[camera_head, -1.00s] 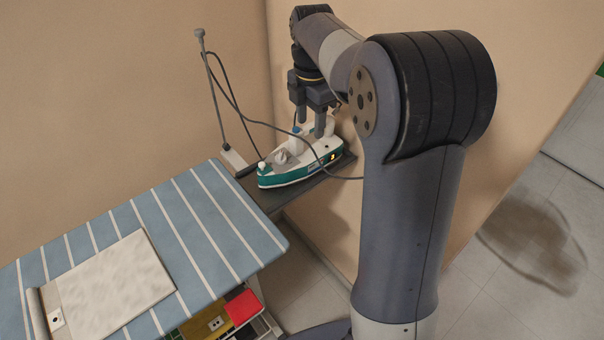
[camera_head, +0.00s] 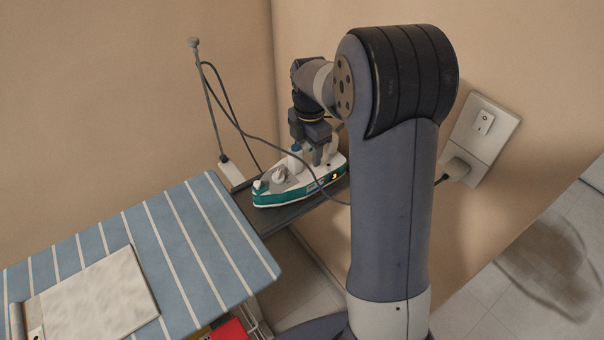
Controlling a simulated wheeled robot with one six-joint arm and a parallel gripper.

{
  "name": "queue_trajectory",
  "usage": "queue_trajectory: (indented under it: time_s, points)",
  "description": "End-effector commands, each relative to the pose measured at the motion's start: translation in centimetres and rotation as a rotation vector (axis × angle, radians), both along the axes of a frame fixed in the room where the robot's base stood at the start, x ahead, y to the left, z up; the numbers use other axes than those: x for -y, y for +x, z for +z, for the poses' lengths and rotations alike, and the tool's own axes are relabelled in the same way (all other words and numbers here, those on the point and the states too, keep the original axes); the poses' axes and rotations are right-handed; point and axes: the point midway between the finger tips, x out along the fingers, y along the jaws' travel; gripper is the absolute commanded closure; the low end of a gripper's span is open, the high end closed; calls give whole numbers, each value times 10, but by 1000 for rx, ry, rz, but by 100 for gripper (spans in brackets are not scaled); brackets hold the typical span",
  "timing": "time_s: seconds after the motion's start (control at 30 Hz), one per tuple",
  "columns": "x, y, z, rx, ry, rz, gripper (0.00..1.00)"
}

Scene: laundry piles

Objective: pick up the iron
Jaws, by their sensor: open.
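The iron (camera_head: 285,190) is white and teal with a small orange light at its right end. It lies on a dark shelf (camera_head: 268,219) at the end of the ironing board, against the wall. My gripper (camera_head: 309,158) points down over the right half of the iron, at its handle. The fingers are apart, with part of the white and blue handle showing between and beside them. Whether the fingers touch the handle I cannot tell.
The blue striped ironing board (camera_head: 190,245) bears a folded pale cloth (camera_head: 95,300). A thin upright rod (camera_head: 208,100) carries the dark cord, which loops over the iron. A wall socket with a plug (camera_head: 480,138) is at the right. A red item (camera_head: 229,330) is below the board.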

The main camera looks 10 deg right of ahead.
Motion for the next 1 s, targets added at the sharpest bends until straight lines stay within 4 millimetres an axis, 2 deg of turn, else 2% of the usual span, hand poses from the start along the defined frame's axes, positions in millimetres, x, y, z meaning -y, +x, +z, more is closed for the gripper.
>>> queue_trajectory:
  time_s: [0.17, 0.77, 1.0]
  points:
    - [0, 0, 0, 0, 0, 0, 52]
    - [0, 0, 0, 0, 0, 0, 100]
    - [0, 1, 3, 5, 0, 0, 100]
